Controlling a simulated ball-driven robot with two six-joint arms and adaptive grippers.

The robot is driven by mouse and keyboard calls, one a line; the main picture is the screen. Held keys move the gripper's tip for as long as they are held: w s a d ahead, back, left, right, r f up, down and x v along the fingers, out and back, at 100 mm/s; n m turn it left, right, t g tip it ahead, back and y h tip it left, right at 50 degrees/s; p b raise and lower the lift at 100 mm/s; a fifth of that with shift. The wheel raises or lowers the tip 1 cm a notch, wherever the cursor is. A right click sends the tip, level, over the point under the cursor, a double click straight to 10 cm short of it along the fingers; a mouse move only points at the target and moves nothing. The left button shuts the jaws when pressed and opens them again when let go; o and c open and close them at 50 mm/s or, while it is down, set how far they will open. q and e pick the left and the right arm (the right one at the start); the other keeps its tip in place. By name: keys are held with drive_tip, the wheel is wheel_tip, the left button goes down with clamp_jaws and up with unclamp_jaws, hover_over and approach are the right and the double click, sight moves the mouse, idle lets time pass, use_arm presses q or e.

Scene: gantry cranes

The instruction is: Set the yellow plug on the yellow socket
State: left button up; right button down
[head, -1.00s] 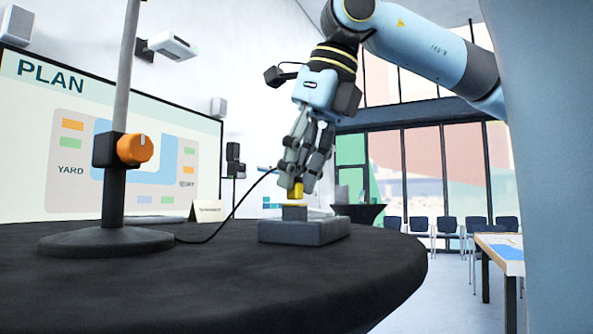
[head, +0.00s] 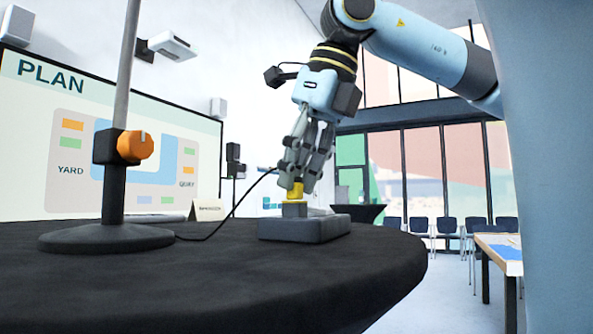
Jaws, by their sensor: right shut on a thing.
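The yellow plug (head: 296,191) is held between the fingertips of my right gripper (head: 299,180), which points down and is shut on it. Directly below is a small raised grey block (head: 295,210) on a dark grey base (head: 310,228). The plug's lower end meets the block's top, with no clear gap. The yellow face of the socket cannot be told apart from the plug here, so I cannot tell whether it is fully seated. The fingers hide the plug's upper part. My left gripper is not in view.
The round black table (head: 220,280) carries a stand (head: 105,238) with an upright pole and orange knob (head: 135,145) at left. A black cable (head: 225,222) runs behind the base. A small card (head: 206,210) stands at the back. The front tabletop is clear.

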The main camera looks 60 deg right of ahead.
drive_tip(key=c, duration=0.7)
unclamp_jaws()
wheel_tip(320, 180, up, 7)
drive_tip(key=p, duration=0.7)
drive_tip(key=shift+r+p, duration=0.1)
drive_tip(key=shift+p, duration=0.2)
idle(0.4)
